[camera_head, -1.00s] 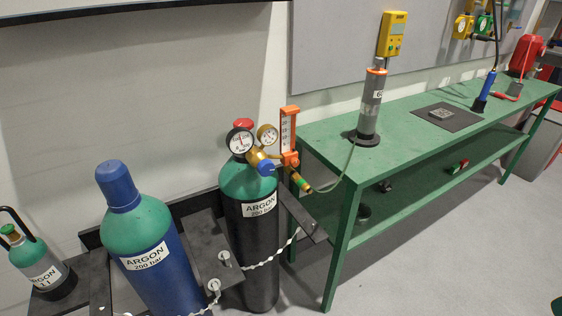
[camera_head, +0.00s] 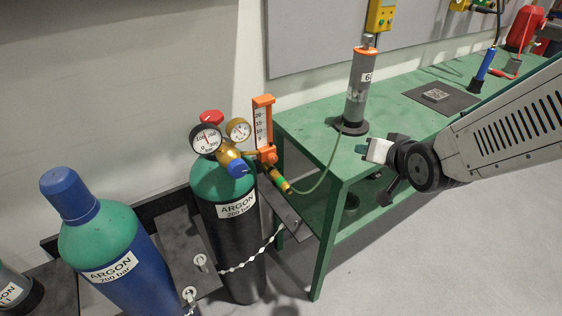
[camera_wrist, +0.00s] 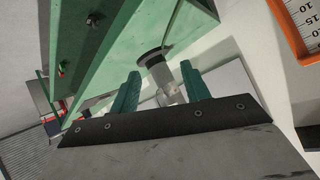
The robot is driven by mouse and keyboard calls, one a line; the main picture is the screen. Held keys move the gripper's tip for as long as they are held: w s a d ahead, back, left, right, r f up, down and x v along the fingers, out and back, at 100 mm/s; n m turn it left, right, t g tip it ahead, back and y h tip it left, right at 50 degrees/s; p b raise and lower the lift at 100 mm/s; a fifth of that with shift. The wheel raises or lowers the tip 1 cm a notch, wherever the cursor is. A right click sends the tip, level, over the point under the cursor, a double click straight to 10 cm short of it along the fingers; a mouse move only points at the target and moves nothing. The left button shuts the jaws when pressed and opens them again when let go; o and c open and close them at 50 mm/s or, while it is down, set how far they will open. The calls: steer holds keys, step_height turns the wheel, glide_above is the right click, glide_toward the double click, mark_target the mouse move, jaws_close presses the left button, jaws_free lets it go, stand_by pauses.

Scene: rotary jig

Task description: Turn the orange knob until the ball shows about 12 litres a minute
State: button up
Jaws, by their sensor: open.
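The flowmeter (camera_head: 262,122), an orange frame with a white numbered scale, stands upright on the regulator of the black argon cylinder in the head view. Its orange knob (camera_head: 267,155) is at its foot. The flowmeter's scale (camera_wrist: 304,20) also shows in the upper right corner of the wrist view. I cannot make out the ball in either view. My gripper (camera_head: 374,171) is to the right of the knob and apart from it, in front of the green bench. In the wrist view its two green fingers (camera_wrist: 160,92) are open with nothing held between them.
A thin hose runs to a grey cylinder (camera_head: 360,85) on the green bench (camera_head: 310,132). A blue argon cylinder (camera_head: 100,240) stands at left. The floor in front is clear.

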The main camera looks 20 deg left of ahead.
steer(key=a+f+t+y, duration=0.1)
steer(key=a+f+y, duration=0.25)
steer(key=a, duration=0.55)
steer(key=y, duration=0.5)
glide_toward(274, 160)
steer(key=x, duration=0.2)
steer(key=shift+n+t, duration=0.4)
steer(key=x, duration=0.7)
steer(key=shift+a+f, duration=0.1)
steer(key=shift+f, duration=0.2)
steer(key=c, duration=1)
